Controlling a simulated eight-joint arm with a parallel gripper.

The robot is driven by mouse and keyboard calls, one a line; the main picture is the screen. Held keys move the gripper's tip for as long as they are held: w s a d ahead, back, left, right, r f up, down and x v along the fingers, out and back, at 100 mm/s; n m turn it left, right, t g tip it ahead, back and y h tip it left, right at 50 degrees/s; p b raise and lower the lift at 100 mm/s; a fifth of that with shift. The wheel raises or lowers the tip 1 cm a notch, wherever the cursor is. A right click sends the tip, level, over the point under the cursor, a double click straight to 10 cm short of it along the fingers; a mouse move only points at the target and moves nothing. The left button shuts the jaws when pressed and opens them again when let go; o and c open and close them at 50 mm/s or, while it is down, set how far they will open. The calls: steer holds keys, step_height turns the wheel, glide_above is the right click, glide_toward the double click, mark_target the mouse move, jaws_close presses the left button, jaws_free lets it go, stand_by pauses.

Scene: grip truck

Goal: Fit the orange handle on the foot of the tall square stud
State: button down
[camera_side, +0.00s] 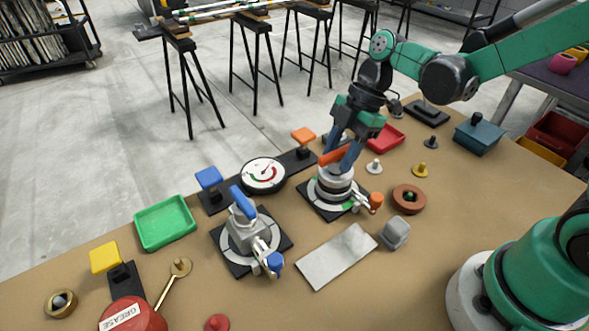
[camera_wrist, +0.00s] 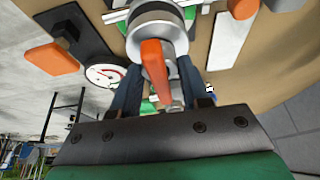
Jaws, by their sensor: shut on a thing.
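My gripper (camera_side: 338,160) is shut on the orange handle (camera_side: 333,155), which sits between the two blue fingers. The handle is directly above a round grey-and-black fixture (camera_side: 333,187) on a square dark base. In the wrist view the orange handle (camera_wrist: 156,72) runs lengthwise between the fingers, with the round silver body (camera_wrist: 153,16) behind it. The tall square stud is hidden or not distinguishable. I cannot tell whether the handle touches the fixture or sits on a stud.
A similar fixture with a blue handle (camera_side: 243,202) stands to the left. A round gauge (camera_side: 263,175) lies between them at the back. A grey plate (camera_side: 336,257), a grey block (camera_side: 395,232) and a brown ring (camera_side: 408,198) are in front. A green tray (camera_side: 165,223) is farther left.

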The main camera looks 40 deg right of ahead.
mark_target(341, 149)
steer(key=shift+f, duration=0.15)
steer(key=shift+c, duration=0.2)
jaws_free()
steer(key=shift+r, duration=3.75)
